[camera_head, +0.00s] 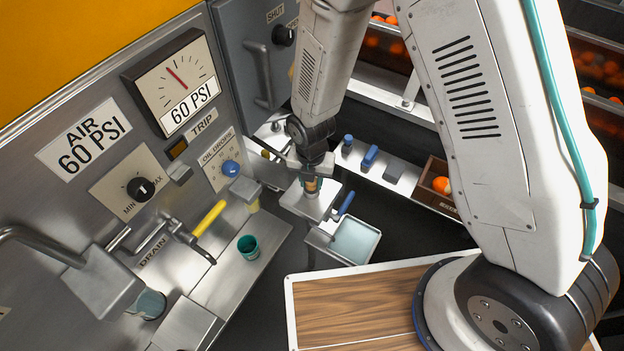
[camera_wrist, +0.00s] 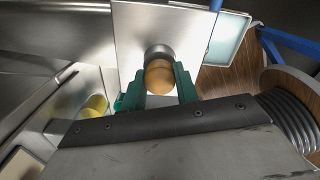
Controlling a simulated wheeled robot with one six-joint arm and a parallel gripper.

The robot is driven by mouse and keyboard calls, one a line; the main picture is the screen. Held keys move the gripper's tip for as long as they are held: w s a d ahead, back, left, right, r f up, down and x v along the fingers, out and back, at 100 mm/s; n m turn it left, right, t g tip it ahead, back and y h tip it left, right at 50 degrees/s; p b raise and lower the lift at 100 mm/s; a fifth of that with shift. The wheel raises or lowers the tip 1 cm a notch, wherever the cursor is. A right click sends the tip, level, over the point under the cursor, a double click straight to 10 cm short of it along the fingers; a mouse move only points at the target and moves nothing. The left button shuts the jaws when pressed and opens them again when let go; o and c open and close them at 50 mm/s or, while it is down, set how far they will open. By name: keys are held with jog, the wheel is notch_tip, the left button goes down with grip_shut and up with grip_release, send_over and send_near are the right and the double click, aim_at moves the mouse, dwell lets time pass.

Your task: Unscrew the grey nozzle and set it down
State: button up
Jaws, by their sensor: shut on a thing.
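My gripper (camera_head: 312,187) points down over a steel block (camera_head: 303,204) beside the machine panel. In the wrist view its two green fingers (camera_wrist: 159,88) are shut on a round tan-orange piece (camera_wrist: 158,76). A dark grey collar (camera_wrist: 157,51) shows just beyond this piece, against the pale steel block (camera_wrist: 130,40). I cannot tell whether the collar or the tan piece is the grey nozzle, nor whether they are joined.
A square tray (camera_head: 355,240) with pale liquid and a blue handle (camera_head: 345,204) stand close by. A green cup (camera_head: 248,246) and yellow lever (camera_head: 209,217) are to the left. A wood-topped table (camera_head: 350,305) with bare surface lies in front. An orange in a box (camera_head: 432,192) is at right.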

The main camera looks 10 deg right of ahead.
jog(key=shift+n, duration=0.7)
jog(key=shift+n, duration=0.8)
jog(key=shift+n, duration=0.9)
jog(key=shift+n, duration=0.9)
